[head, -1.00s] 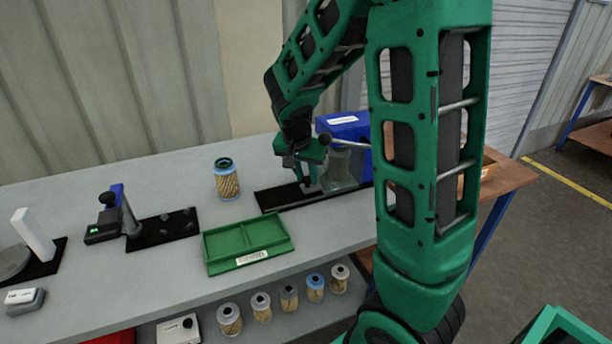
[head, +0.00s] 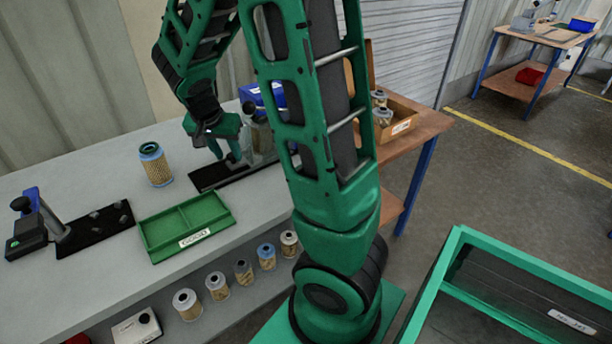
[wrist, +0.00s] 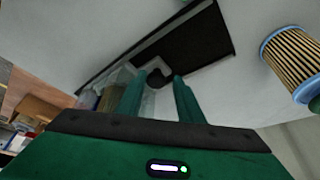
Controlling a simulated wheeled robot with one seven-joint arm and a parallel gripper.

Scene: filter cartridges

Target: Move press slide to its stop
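The press, with a blue body (head: 262,97) and a clear guard, stands at the back of the bench, partly hidden behind my arm. Its black base (head: 207,177) reaches out to the left. My gripper (head: 226,157) is low over this base, just left of the guard. In the wrist view my two green fingers (wrist: 160,77) are apart, with a dark rounded part (wrist: 157,80) and a light grey bracket at their tips, seemingly the press slide. I cannot tell whether the fingers touch or clamp it.
A pleated filter (head: 155,165) stands left of the press, and also shows in the wrist view (wrist: 292,62). In front lies a green tray (head: 160,237). A black fixture (head: 95,228) is at left. Several filters (head: 217,285) stand on the lower shelf. A box of filters (head: 402,120) is at right.

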